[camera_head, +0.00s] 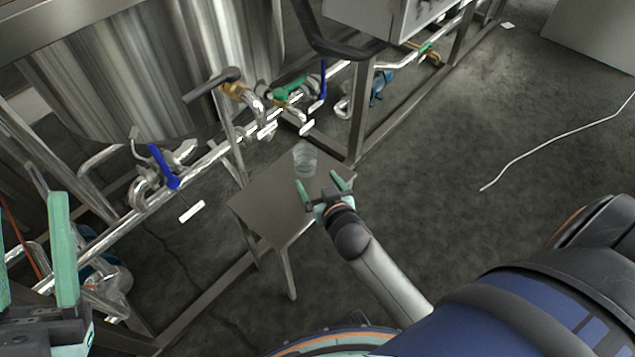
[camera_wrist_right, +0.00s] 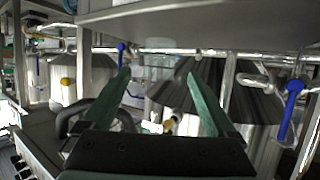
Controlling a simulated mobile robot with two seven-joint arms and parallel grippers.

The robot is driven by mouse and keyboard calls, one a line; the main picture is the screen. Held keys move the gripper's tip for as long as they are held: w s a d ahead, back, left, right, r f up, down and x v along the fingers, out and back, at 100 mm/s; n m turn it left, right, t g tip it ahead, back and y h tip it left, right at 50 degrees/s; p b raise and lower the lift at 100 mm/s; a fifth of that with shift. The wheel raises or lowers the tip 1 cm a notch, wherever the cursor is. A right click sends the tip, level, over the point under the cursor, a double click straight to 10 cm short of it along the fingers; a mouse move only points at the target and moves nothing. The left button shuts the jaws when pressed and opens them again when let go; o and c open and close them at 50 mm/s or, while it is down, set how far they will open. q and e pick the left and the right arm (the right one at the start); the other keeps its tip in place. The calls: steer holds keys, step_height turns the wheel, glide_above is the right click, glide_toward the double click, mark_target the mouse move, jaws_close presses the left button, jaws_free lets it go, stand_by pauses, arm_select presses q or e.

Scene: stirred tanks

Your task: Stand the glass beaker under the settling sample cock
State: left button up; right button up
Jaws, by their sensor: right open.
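The clear glass beaker (camera_head: 305,160) stands upright near the far edge of a small metal stand (camera_head: 265,205). My right gripper (camera_head: 318,180) is open and empty, just on the near side of the beaker, with its fingers pointing towards it. In the right wrist view, which is upside down, the faint beaker (camera_wrist_right: 158,60) shows between and beyond the two green fingers. My left gripper (camera_head: 32,250) is at the lower left, fingers apart, far from the beaker. Several valves sit on the pipes by the tank; I cannot tell which is the settling sample cock.
A brass-bodied cock with a dark handle (camera_head: 225,82) and a green-handled valve (camera_head: 290,88) are behind the stand. A blue-handled valve (camera_head: 163,167) is to the left. The steel tank (camera_head: 150,70) fills the upper left. Floor to the right is clear except a white cable (camera_head: 555,141).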

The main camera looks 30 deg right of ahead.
steer(key=shift+s+r, duration=0.2)
steer(key=shift+s, duration=0.15)
steer(key=shift+a+r, duration=0.15)
steer(key=shift+r, duration=0.15)
steer(key=s+a+r+n+t+y, duration=0.2)
steer(key=a+r+n+t+y, duration=0.2)
steer(key=r, duration=0.7)
steer(key=s+a+r+n+t+y, duration=0.2)
steer(key=a+r+n+t+y, duration=0.1)
steer(key=r, duration=0.7)
arm_select(q)
steer(key=shift+s+a+r, duration=0.15)
steer(key=shift+s+r, duration=0.25)
steer(key=shift+s, duration=0.1)
arm_select(e)
steer(key=s+a+r+n+t+y, duration=0.1)
steer(key=s+a+r+n+y, duration=0.1)
steer(key=s+r+y, duration=0.3)
steer(key=s+a+r+n+t+y, duration=0.1)
steer(key=s+r+n+y, duration=0.4)
steer(key=r, duration=0.6)
steer(key=shift+s+a+r+n, duration=0.3)
steer(key=shift+s+a+r, duration=0.1)
steer(key=shift+s, duration=0.8)
arm_select(q)
steer(key=shift+f, duration=0.15)
